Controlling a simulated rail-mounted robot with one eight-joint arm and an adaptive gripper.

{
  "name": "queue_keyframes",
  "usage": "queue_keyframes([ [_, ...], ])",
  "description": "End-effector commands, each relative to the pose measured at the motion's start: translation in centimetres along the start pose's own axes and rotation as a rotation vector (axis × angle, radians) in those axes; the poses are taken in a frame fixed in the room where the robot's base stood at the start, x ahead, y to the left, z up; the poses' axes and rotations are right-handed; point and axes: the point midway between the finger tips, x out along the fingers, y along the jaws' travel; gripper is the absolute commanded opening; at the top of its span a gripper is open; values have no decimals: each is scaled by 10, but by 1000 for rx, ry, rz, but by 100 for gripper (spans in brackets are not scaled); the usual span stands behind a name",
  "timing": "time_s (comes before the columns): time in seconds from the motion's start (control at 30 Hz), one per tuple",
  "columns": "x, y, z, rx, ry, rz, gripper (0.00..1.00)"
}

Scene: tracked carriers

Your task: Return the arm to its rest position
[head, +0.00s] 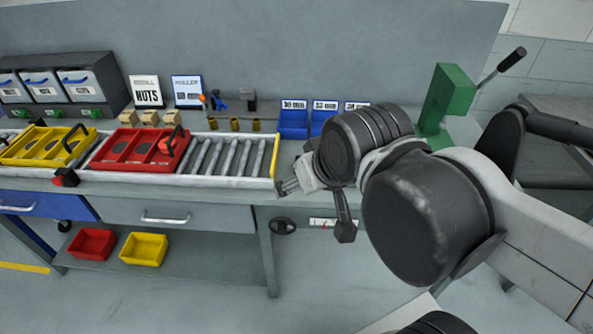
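My arm (425,215) reaches in from the right in the head view, folded in front of the right part of the workbench. My gripper (287,187) points left, close to the right end of the roller track. Its fingers are small and partly hidden by the wrist, and I cannot tell whether they are open or shut. I see nothing held in it.
A red carrier (101,157) and a yellow carrier (22,158) sit on the roller track (213,178). Blue bins (293,127) and a green press (446,101) stand behind my arm. Red (91,244) and yellow bins (144,249) lie on the lower shelf.

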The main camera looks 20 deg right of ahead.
Motion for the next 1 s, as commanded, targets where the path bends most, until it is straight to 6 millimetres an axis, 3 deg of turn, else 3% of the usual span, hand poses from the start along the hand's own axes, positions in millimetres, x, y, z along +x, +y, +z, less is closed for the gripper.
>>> queue_keyframes([
  [0.27, 0, 0, 0, -2, 1, 0, 66],
  [0.47, 12, 0, 9, -2, 1, 0, 66],
  [1.0, 12, 0, 9, -2, 1, 0, 66],
])
